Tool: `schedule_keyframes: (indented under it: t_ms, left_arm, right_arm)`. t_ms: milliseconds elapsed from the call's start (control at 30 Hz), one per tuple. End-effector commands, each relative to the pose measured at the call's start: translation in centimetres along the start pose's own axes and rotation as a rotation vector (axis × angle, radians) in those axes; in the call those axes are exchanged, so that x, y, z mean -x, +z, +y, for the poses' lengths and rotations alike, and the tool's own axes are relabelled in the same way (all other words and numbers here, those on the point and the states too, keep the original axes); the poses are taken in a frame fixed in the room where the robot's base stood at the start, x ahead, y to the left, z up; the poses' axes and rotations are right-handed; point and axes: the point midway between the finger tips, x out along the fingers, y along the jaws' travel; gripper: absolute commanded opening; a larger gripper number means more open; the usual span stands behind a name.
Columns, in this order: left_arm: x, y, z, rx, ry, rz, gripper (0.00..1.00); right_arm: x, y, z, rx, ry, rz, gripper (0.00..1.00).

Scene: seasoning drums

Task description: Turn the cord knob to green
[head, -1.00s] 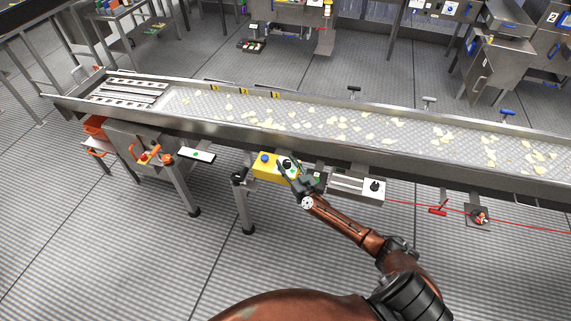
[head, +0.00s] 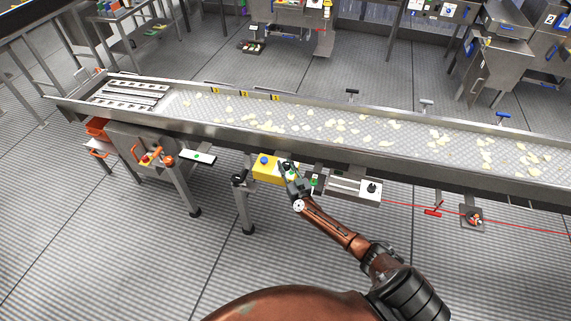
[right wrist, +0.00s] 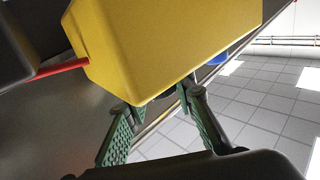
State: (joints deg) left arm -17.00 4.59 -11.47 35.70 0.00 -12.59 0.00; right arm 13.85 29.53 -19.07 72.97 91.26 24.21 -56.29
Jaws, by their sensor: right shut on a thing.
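A yellow box (head: 266,171) is mounted on the near side of the conveyor, with a blue button (head: 264,160) on top. My right gripper (head: 286,170) is at the box's right end, shut on the small dark cord knob there. The fingers mostly cover the knob, so its position and any colour mark cannot be read. In the right wrist view the yellow box (right wrist: 165,45) fills the top. The fingertips (right wrist: 166,96) meet at its lower edge, and the blue button (right wrist: 218,57) shows beyond. My left gripper is not in view.
A grey box with a black knob (head: 372,187) is just right of the gripper. A red cord (head: 405,204) runs right from it past a red handle (head: 434,209). The conveyor (head: 330,130) carries pale chips. The near floor is open.

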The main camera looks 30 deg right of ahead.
Motion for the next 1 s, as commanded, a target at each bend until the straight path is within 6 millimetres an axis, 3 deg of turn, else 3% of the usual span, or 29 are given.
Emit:
schedule_keyframes:
  t_ms: [33,100,333,700,1000]
  left_arm:
    - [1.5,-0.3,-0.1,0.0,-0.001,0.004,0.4]
    - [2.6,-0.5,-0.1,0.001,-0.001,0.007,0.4]
    - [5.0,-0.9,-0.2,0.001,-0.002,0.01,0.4]
    - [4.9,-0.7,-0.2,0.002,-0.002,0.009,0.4]
    - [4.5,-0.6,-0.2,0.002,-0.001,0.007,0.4]
  right_arm:
    - [0.1,-0.5,-0.4,-0.007,0.027,-0.005,0.0]
    - [0.1,-0.6,-0.4,-0.007,0.072,-0.005,0.0]
    - [0.0,-0.3,-0.5,-0.009,0.248,-0.006,0.0]
    - [0.0,0.3,-0.3,-0.004,0.498,-0.005,0.0]
    - [0.0,0.2,-0.2,-0.002,0.588,-0.004,0.0]
